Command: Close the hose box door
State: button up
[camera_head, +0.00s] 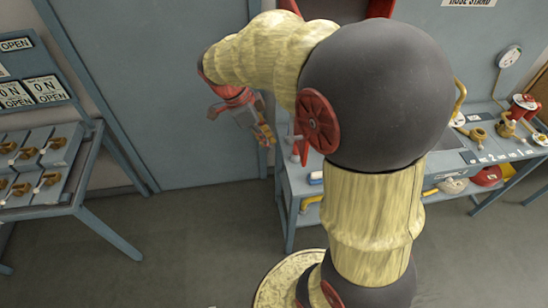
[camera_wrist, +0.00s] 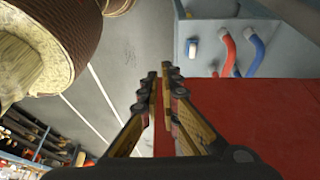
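A red box (camera_head: 378,9), which looks like the hose box, shows only partly at the top edge of the head view, mostly hidden behind my arm. In the wrist view a large flat red panel (camera_wrist: 265,125) fills the lower right; I cannot tell whether it is the door or the box body. My gripper (camera_head: 266,135) points down in front of the blue-grey wall, left of the bench. In the wrist view its fingers (camera_wrist: 161,75) come together at the tips, look shut and hold nothing visible. They overlap the panel's left edge; contact cannot be told.
A blue bench (camera_head: 290,215) with valves and a gauge (camera_head: 509,57) stands at the right. A blue switch desk (camera_head: 60,200) stands at the left. Bare floor (camera_head: 190,230) lies between them. Red and blue hoses (camera_wrist: 229,52) show in the wrist view.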

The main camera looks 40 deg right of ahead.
jog(key=shift+w, duration=0.1)
grip_shut()
jog(key=s+d+f+p, duration=0.2)
jog(key=s+d+f, duration=0.2)
jog(key=f, duration=0.5)
jog(key=shift+d+f+m, duration=0.15)
jog(key=shift+d+m, duration=0.15)
jog(key=shift+d, duration=0.85)
jog(key=shift+s+d, duration=0.1)
jog(key=shift+s, duration=0.1)
